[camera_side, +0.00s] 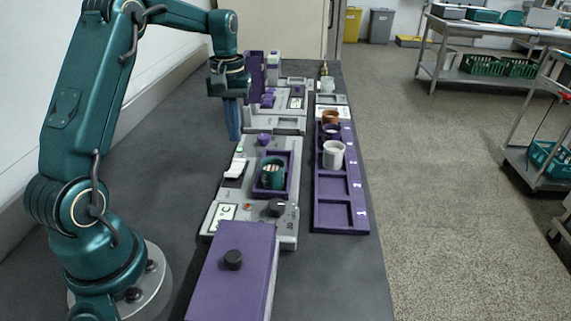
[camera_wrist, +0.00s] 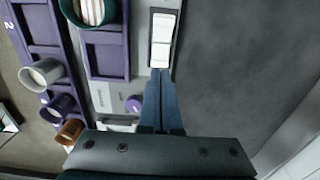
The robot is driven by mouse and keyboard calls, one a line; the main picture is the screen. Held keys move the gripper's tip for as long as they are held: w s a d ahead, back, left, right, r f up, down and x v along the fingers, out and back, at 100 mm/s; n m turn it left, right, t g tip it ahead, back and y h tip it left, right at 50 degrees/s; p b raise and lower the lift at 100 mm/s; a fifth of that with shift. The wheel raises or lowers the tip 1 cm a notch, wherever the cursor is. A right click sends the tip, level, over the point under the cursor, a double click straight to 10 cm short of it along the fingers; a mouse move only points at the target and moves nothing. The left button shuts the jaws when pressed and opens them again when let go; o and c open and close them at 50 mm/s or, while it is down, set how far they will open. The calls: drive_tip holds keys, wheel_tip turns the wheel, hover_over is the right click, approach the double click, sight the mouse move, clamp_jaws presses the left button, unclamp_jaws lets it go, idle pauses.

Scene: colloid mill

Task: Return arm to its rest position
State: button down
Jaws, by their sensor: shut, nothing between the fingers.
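My gripper (camera_side: 233,120) hangs pointing down from my teal arm, over the left side of the line of machines on the dark bench. In the wrist view my gripper's blue fingers (camera_wrist: 161,100) are together with nothing between them. Below their tips in that view lies a white two-part rocker piece (camera_wrist: 162,40) on a dark plate. The same white piece (camera_side: 236,168) shows in the side view, lower than the fingers and apart from them.
A green cup (camera_side: 272,173) with striped contents stands in a purple tray. A purple numbered rack (camera_side: 330,215) holds a white cup (camera_side: 333,155) and a brown cup (camera_side: 330,117). A purple box (camera_side: 232,285) with a black knob is in front. Bare bench (camera_side: 165,160) lies left of the machines.

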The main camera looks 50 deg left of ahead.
drive_tip(key=shift+r, duration=0.6)
drive_tip(key=s+d+r+m+t, duration=0.3)
drive_tip(key=s+d+r+m, duration=0.1)
drive_tip(key=d+r, duration=0.7)
drive_tip(key=s+d+f+m+t, duration=0.2)
drive_tip(key=s+d+f+m, duration=0.3)
drive_tip(key=s, duration=0.6)
drive_tip(key=d, duration=0.2)
drive_tip(key=shift+d+f+t, duration=0.3)
drive_tip(key=shift+d+f, duration=0.05)
drive_tip(key=shift+f, duration=0.05)
